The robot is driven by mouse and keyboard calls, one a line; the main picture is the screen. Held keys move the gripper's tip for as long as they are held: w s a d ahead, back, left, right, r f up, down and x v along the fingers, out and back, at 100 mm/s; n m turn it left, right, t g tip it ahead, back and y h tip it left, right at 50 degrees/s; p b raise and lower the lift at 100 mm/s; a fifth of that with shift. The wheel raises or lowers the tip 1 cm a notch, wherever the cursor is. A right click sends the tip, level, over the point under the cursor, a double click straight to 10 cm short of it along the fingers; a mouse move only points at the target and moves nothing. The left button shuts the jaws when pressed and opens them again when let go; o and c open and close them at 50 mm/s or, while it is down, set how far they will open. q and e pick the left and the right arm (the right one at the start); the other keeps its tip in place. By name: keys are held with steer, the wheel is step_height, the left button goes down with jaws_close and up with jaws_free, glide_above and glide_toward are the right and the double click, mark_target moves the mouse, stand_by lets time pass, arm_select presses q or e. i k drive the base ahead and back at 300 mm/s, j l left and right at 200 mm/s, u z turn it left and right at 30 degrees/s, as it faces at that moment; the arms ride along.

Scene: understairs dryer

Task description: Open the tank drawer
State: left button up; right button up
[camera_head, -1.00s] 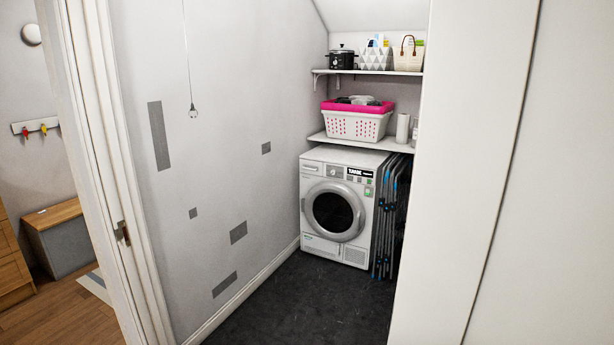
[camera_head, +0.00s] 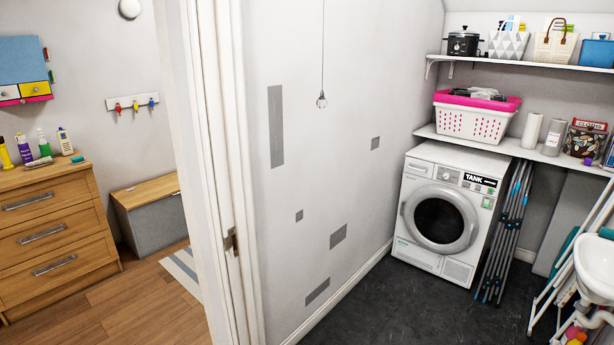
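The white dryer (camera_head: 455,262) stands at the back of the understairs space, under the lower shelf, with its round dark door (camera_head: 439,221) facing me. The tank drawer (camera_head: 418,167) seems to be the flat front panel at the dryer's upper left and looks flush and shut. A black "TANK" label (camera_head: 480,180) is at the upper right of the dryer's front, beside the knob (camera_head: 447,174). Neither of my grippers is in view.
A door frame (camera_head: 208,170) and patched wall (camera_head: 330,190) stand left of the dryer. Dark floor (camera_head: 395,310) before the dryer is clear. A wooden dresser (camera_head: 60,240) is far left.

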mark_target(423, 168)
steer(key=i+z, duration=0.2)
steer(key=i, duration=0.15)
steer(key=i+j+z, duration=0.45)
steer(key=i, duration=0.25)
steer(key=i+l+z, duration=0.25)
steer(key=i+z, duration=0.15)
steer(key=i, duration=0.5)
steer(key=i+z, duration=0.45)
steer(key=i, duration=0.5)
steer(key=i+l+u, duration=0.15)
steer(key=i+l, duration=0.8)
